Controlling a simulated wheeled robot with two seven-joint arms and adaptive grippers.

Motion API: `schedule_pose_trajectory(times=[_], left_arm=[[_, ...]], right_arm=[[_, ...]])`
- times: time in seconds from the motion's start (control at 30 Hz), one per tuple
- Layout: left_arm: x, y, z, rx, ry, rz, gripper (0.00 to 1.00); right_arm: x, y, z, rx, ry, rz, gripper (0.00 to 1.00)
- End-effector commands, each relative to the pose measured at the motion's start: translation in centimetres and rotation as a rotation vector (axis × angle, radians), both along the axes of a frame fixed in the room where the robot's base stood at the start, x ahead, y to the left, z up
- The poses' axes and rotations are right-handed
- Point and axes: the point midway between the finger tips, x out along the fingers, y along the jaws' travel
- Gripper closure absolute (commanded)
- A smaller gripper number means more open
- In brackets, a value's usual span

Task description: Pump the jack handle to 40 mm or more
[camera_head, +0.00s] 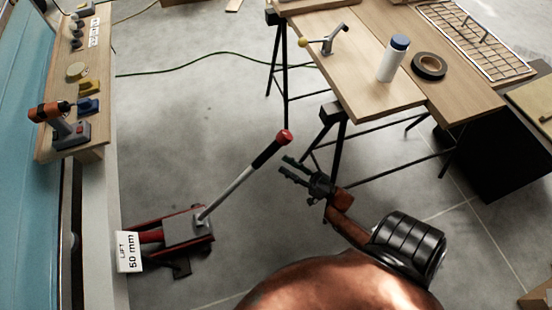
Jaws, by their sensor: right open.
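A red floor jack (187,229) sits on the grey concrete floor at the lower left, against the pale side panel of the camper. A white sign on it (129,251) reads "LIFT 50 mm". Its handle (232,191) slants up to the right, with a black grip and a red knob (284,137) at the end. My right gripper (287,172) is open and empty, to the right of and below the knob, and apart from the handle in the picture. Its fingers point to the upper left. My left gripper is out of view.
A wooden trestle table (372,98) stands at the upper right, with a white bottle (393,60), black tape (429,66) and a wire rack (477,39). A shelf (92,130) at the left holds a drill (62,124). A green cord (185,66) crosses the floor.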

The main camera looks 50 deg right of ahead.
Motion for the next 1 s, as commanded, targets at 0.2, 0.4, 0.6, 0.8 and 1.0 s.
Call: schedule_pose_trajectory(times=[0.2, 0.4, 0.6, 0.8, 1.0], left_arm=[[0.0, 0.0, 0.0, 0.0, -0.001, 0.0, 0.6], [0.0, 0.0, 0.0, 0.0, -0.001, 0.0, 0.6], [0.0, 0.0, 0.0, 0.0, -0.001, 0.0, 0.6], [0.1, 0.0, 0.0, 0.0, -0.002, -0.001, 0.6], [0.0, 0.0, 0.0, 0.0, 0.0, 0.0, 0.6]], right_arm=[[-2.5, -0.7, -1.2, -0.001, 0.002, 0.0, 0.59], [-3.1, -0.9, -1.4, 0.0, 0.001, -0.001, 0.59], [-3.0, -0.9, -1.4, 0.0, 0.001, -0.001, 0.59], [-3.0, -0.9, -1.4, 0.0, 0.001, -0.001, 0.59], [-2.8, -0.9, -1.7, -0.005, 0.017, -0.014, 0.59]])
